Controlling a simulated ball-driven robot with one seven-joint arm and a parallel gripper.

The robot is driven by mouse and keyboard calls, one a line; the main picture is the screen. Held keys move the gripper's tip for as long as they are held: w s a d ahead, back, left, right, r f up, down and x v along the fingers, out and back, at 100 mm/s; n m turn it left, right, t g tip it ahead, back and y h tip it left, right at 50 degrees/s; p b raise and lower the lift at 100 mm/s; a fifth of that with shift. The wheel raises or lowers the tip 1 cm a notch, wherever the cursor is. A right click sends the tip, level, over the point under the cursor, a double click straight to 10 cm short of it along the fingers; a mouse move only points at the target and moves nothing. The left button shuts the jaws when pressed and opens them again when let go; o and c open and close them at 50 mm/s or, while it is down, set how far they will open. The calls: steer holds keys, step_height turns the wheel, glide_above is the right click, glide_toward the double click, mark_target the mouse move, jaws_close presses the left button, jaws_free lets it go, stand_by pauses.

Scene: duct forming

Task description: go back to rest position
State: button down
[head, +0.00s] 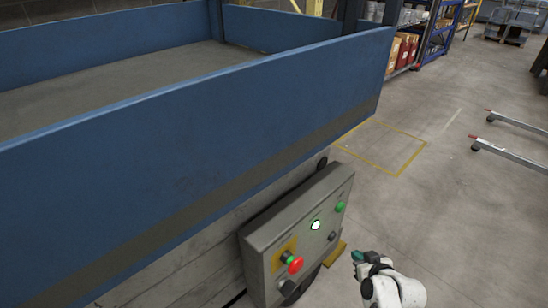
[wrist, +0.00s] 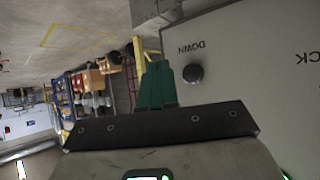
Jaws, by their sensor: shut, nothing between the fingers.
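My gripper (head: 358,256) shows at the lower right of the head view, with teal fingers and a white wrist. It is to the right of the grey control panel (head: 290,238) and apart from it. In the wrist view my gripper (wrist: 157,70) has its teal fingers together with nothing between them. Beside them is the panel face (wrist: 250,70) with a black button (wrist: 193,73) under the upside-down word DOWN. In the head view the panel carries a red button (head: 295,265), a lit white button (head: 315,225) and green and black buttons.
A large blue-walled bin (head: 200,135) fills the left and middle of the head view, above the panel. Shelving with boxes (head: 405,50) stands at the back. Metal legs with casters (head: 510,150) are at the right. The floor (head: 440,190) between is open.

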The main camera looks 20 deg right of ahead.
steer(key=s+a+r+n+g+y+p, duration=0.25)
steer(key=s+a+r+g+p, duration=0.3)
steer(key=s+a, duration=0.55)
steer(key=s+a+r+g+p, duration=0.1)
steer(key=s+a+r+g, duration=0.1)
steer(key=s+r, duration=0.2)
steer(key=s+a+r+g, duration=0.2)
steer(key=s+r, duration=0.3)
steer(key=s, duration=0.4)
steer(key=shift+s+m+h+p, duration=0.15)
steer(key=shift+m+h+p, duration=0.2)
steer(key=shift+m+p, duration=0.1)
